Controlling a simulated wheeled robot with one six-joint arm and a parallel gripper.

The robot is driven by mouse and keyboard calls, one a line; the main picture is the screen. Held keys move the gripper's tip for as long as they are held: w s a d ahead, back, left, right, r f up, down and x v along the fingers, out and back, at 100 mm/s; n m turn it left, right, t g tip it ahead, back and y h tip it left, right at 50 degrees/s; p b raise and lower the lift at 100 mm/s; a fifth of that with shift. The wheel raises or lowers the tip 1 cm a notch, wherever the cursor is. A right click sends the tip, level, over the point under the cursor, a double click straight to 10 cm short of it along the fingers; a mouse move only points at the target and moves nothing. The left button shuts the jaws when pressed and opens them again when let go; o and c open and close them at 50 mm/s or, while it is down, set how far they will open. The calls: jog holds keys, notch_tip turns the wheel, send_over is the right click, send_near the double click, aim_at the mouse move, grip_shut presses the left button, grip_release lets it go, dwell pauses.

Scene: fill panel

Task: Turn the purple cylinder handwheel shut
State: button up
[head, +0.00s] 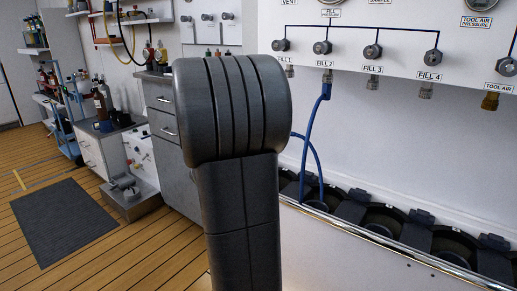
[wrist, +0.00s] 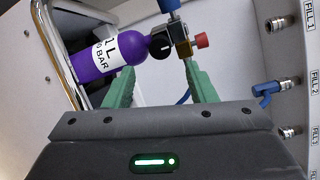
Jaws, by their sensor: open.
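The purple cylinder (wrist: 92,62) lies tilted at the upper left of the wrist view, with a white label reading in part "1 L" and "BAR". Its metal valve (wrist: 181,47) carries a round black knob (wrist: 160,46) with a white mark and a red knob (wrist: 201,40) on the right. I cannot tell for sure which is the handwheel. A blue fitting (wrist: 173,12) joins the valve at the top. My gripper (wrist: 160,69) is open, its green fingers either side of the space below the valve, with nothing held. Contact is unclear. The head view shows neither cylinder nor gripper.
A chrome rail (wrist: 46,38) runs beside the cylinder in the wrist view. In the head view, a blue hose (head: 308,130) hangs from the FILL 2 port on the white panel (head: 440,140). Black holders (head: 415,225) line the trough below. My arm blocks the middle.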

jog(key=v, duration=0.4)
jog(key=shift+s, duration=0.1)
jog(key=b+x, duration=0.2)
jog(key=x, duration=1.2)
jog(key=shift+s, duration=0.1)
